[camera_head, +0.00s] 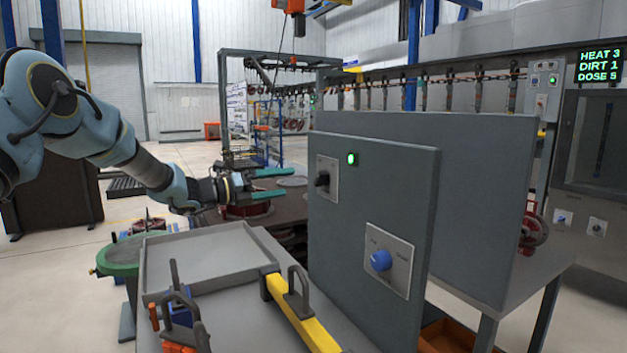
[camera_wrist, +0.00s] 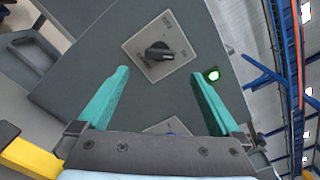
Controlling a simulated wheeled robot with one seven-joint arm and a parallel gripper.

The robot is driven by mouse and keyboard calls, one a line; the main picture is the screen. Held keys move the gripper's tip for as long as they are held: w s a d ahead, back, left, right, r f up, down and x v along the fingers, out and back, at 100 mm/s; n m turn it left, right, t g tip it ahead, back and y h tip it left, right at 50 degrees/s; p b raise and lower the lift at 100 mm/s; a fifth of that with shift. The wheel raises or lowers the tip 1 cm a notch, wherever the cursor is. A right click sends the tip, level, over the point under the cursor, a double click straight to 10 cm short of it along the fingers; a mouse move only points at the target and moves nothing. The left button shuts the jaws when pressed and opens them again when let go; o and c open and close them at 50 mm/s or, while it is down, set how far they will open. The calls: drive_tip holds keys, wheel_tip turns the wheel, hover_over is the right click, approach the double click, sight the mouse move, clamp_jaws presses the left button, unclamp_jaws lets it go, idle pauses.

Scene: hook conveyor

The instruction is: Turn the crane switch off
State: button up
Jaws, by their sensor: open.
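A black rotary switch (camera_head: 322,180) sits on a light plate at the upper left of the grey panel (camera_head: 372,205). In the wrist view the black switch (camera_wrist: 159,52) lies ahead of and between the fingertips, its handle roughly level in that picture. The plate's lettering is too small to read. A green lamp (camera_head: 352,159) beside it is lit and shows in the wrist view (camera_wrist: 212,75). A blue knob (camera_head: 381,261) sits lower on the panel. My gripper (camera_head: 291,184) is open and empty, left of the switch and apart from it, its teal fingers pointing toward the panel.
A grey tray (camera_head: 205,258) and a yellow bar with a black handle (camera_head: 305,318) lie on the bench below my arm. A green round stand (camera_head: 120,256) is at the left. A hanging hook line (camera_head: 430,92) runs behind the panel. A sign (camera_head: 600,65) is at upper right.

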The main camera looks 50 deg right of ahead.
sight(316, 178)
drive_tip(key=shift+p+x, duration=2.25)
drive_tip(key=shift+x, duration=2.85)
drive_tip(key=shift+w+r, duration=0.15)
drive_tip(key=c, duration=1.4)
